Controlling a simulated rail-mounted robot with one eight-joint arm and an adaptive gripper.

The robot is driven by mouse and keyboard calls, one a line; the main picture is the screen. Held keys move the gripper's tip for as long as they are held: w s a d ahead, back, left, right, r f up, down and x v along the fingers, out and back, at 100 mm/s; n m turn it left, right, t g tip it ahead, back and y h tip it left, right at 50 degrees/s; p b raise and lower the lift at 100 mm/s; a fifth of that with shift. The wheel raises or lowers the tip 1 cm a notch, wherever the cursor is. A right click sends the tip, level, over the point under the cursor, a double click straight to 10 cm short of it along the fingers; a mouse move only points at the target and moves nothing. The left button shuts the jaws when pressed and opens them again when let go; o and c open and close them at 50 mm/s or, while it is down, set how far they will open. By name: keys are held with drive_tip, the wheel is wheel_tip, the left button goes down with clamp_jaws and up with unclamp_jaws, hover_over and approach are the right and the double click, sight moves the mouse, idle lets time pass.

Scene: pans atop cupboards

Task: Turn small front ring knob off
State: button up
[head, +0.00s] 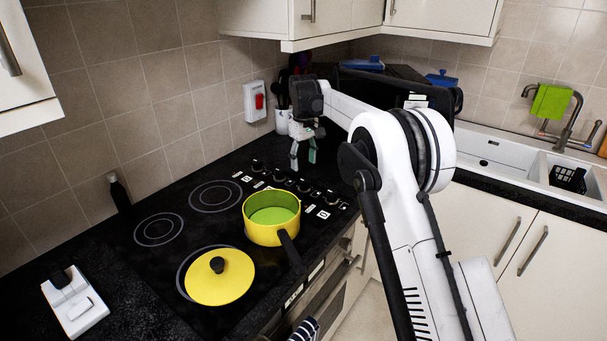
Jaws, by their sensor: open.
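The black hob (169,263) has a row of dark knobs (280,176) with white labels along its right side. I cannot tell which knob is the small front ring one, nor read any setting. My gripper (303,160) points down above the far part of the knob row, with its greenish fingers apart and empty. Whether a fingertip touches a knob cannot be told. A yellow saucepan (262,233) with a green inside stands on the hob near the knobs, its black handle pointing to the front right.
A yellow lid (219,277) lies on the front ring. A white holder (75,302) stands at the lower left and a dark bottle (119,194) by the wall. A utensil pot (283,120) stands behind my gripper. The sink (493,151) is at the right.

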drive_tip(key=shift+r, duration=1.6)
